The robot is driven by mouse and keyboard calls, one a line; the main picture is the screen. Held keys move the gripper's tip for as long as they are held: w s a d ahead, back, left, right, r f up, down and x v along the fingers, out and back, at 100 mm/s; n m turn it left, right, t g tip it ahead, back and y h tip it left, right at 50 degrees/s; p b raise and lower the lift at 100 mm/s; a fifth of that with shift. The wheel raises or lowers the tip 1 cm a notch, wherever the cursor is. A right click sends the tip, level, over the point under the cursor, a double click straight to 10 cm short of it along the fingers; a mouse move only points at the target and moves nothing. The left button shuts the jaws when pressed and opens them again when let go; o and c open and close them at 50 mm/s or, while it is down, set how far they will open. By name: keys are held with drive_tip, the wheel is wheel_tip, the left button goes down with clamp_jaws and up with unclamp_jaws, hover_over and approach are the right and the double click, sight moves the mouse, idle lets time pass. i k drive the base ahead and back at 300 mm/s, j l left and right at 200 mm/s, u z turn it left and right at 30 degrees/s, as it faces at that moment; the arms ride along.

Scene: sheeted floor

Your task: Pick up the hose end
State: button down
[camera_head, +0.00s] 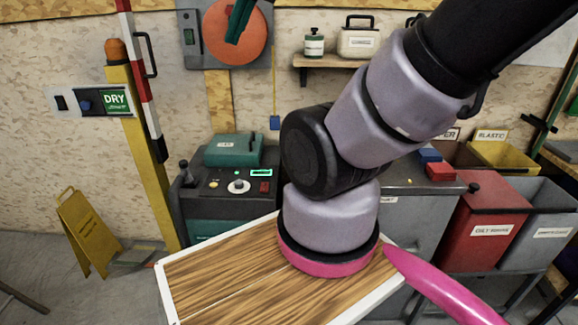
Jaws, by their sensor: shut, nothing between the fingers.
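No hose end can be made out in this view. My arm comes down from the top right, and its wrist, with a pink ring, hangs over a wood-grain board with a white edge (205,287). The gripper's fingers do not show; the wrist hides what is below it. A smooth pink tapered piece (445,288) reaches in from the lower right, its tip beside the wrist; I cannot tell what it is.
A teal and grey machine (235,215) stands behind the board. A yellow post (150,150) with a red-white bar and a yellow floor sign (84,232) are at left. A red bin (488,222) and grey bin (545,215) stand at right. An orange disc (222,48) is on the wall.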

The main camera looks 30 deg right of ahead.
sight(191, 182)
drive_tip(key=i+j+z, duration=0.4)
drive_tip(key=j+z, duration=0.15)
drive_tip(key=i+j+z, duration=0.25)
drive_tip(key=j, duration=0.15)
drive_tip(key=j+z, duration=0.25)
drive_tip(key=j, duration=0.1)
